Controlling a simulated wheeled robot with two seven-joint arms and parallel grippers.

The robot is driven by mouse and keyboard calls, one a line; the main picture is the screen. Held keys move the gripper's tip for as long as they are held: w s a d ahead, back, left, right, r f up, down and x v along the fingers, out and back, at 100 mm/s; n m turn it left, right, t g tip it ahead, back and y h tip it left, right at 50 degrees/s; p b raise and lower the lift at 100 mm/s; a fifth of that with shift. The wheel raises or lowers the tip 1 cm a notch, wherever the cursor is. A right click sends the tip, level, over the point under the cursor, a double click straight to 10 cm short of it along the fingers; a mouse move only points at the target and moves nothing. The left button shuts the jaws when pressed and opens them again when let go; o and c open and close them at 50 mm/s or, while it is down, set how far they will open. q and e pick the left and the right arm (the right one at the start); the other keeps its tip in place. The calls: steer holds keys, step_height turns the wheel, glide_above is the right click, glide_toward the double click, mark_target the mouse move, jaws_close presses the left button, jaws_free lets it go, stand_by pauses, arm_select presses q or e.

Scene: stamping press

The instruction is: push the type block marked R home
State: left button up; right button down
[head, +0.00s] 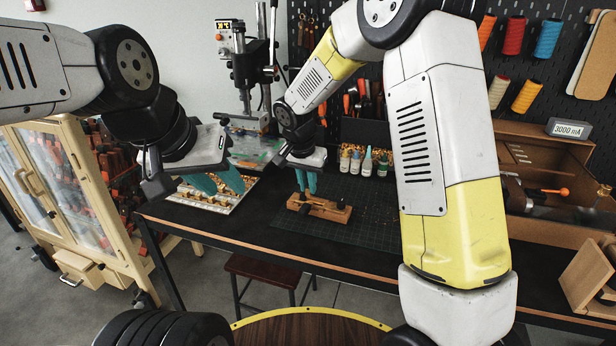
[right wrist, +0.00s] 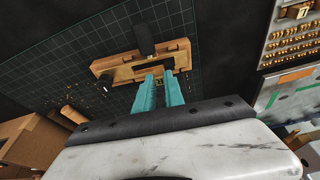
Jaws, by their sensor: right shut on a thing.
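A wooden type holder (head: 335,212) with a dark slot lies on the cutting mat; it also shows in the right wrist view (right wrist: 120,68). My right gripper (head: 306,190) is over the left part of the holder. In the right wrist view its teal fingertips (right wrist: 159,74) are at the near edge of the slot, slightly apart, closed on a small piece, apparently the type block. The fingers mostly hide it, and no R is readable. My left gripper (head: 219,184) is open and empty, in the air in front of the type tray.
The tray of brass type (head: 195,200) lies left of the mat (head: 375,225). Small bottles (head: 355,163) stand behind the holder. A press (head: 245,70) stands at the back left. A brown cardboard box (right wrist: 30,145) shows in the right wrist view.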

steer(key=shift+f, duration=0.55)
steer(key=c, duration=1.3)
jaws_free()
steer(key=shift+c, duration=0.2)
steer(key=shift+r, duration=3.5)
